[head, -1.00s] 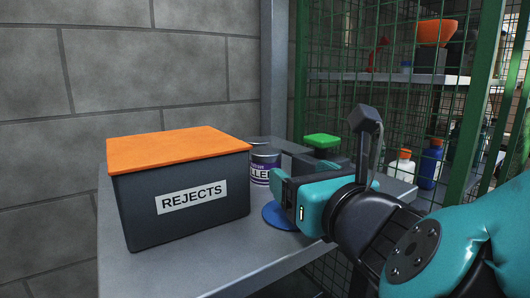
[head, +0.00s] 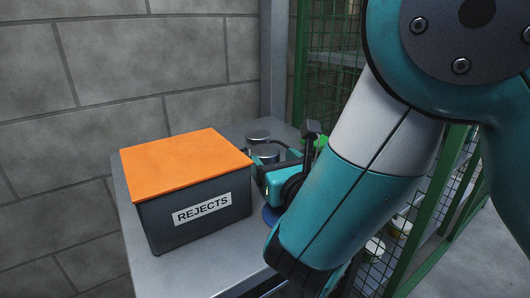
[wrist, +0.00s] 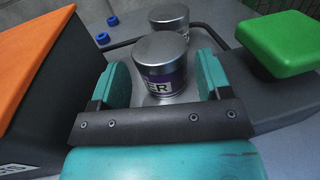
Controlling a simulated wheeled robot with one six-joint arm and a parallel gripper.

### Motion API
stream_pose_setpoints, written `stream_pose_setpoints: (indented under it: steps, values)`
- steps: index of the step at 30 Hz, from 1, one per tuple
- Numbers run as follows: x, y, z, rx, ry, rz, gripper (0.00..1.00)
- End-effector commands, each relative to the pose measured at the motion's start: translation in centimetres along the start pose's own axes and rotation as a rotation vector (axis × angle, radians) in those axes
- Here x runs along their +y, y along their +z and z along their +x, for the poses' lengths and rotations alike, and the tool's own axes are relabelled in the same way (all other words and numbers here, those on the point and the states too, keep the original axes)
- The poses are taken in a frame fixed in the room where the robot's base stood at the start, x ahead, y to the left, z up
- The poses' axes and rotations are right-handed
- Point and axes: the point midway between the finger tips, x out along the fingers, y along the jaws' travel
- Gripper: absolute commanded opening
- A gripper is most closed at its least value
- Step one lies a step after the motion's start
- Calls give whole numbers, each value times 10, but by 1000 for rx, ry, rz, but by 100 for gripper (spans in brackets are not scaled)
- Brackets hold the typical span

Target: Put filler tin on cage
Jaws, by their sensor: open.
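The filler tin (wrist: 160,62) is a silver-lidded can with a dark purple label, upright on the grey bench. In the wrist view it stands between the two teal fingers of my open gripper (wrist: 163,82), with the letters "ER" showing. Gaps show on both sides of it. In the head view the filler tin (head: 262,148) is partly hidden behind the reject box and my gripper (head: 272,158). A second silver-lidded tin (wrist: 168,16) stands just behind it. The green mesh cage (head: 335,85) is at the right, largely covered by my arm.
A dark reject box with an orange lid (head: 188,155) stands close to the left of my gripper. A green-topped block (wrist: 282,38) is close on the right. Two small blue pieces (wrist: 103,38) lie behind left.

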Motion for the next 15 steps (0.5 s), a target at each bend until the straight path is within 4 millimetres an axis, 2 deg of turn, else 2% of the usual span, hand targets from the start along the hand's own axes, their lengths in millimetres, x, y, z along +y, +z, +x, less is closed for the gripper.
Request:
stream_pose_setpoints:
  steps: [2,7,15]
  values:
    - [0,6,12,-1,-3,0,71]
    - [0,6,35,0,-3,0,71]
    - [1,0,45,-1,0,0,71]
